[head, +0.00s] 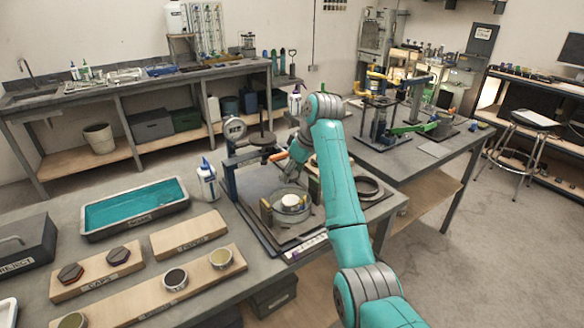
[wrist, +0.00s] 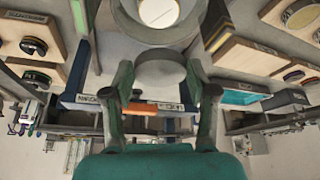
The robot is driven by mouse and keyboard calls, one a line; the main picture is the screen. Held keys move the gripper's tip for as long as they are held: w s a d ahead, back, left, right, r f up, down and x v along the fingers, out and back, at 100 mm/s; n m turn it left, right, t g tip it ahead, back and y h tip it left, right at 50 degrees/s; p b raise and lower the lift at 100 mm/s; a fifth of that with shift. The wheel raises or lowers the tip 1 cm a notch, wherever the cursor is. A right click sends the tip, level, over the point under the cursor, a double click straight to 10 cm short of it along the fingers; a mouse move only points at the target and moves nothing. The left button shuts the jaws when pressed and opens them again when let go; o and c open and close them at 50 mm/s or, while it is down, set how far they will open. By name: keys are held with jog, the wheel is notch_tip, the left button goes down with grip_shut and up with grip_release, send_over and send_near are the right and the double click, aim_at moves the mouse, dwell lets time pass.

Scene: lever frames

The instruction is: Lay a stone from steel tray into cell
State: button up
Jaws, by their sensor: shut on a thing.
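The cell, a round shallow dish (head: 284,219), stands on the dark base plate of a bench frame in the head view. A white disc (head: 290,201) lies inside it, also seen at the top of the wrist view (wrist: 158,12). My gripper (head: 290,172) is just above and behind the dish, partly hidden by my arm. In the wrist view my gripper (wrist: 160,72) is shut on a grey round stone (wrist: 158,68), held flat between the fingertips. The stone appears close to the dish rim; contact cannot be told. I cannot identify the steel tray with certainty.
Wooden boards with caps and round cups (head: 175,279) lie nearer. A dark ring (head: 369,188) lies right of the dish. Frame uprights (head: 231,175) stand close by.

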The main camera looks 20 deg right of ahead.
aim_at(292, 200)
jog(key=shift+f, duration=3.85)
jog(key=shift+f, duration=0.1)
jog(key=shift+s+d, duration=0.25)
jog(key=shift+s, duration=0.05)
jog(key=shift+f, duration=0.1)
jog(key=o, duration=1.3)
